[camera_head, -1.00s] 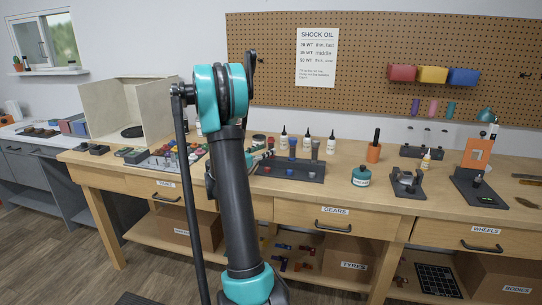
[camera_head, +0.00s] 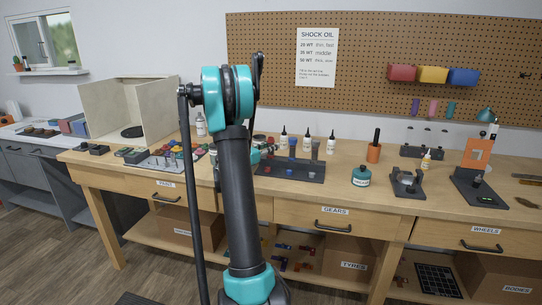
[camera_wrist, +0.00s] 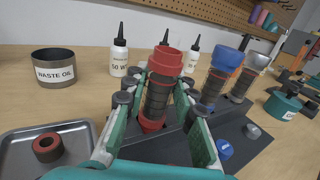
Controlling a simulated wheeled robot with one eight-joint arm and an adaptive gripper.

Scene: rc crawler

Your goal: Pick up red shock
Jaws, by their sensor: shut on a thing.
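The red shock (camera_wrist: 158,92) stands upright between the two fingers of my gripper (camera_wrist: 155,100) in the wrist view. It has a red cap, a dark coil body and a red lower end. My gripper is shut on it, with green-padded fingers on both sides. Its lower end is at the dark shock stand (camera_wrist: 255,145); I cannot tell whether it still touches the stand.
A blue-topped shock (camera_wrist: 220,75) and a grey-topped shock (camera_wrist: 245,78) stand just right. Oil bottles (camera_wrist: 119,55) stand behind. A waste oil cup (camera_wrist: 54,68) and a metal tray (camera_wrist: 75,140) with a red ring (camera_wrist: 47,147) are at left. A teal jar (camera_wrist: 283,103) is at right.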

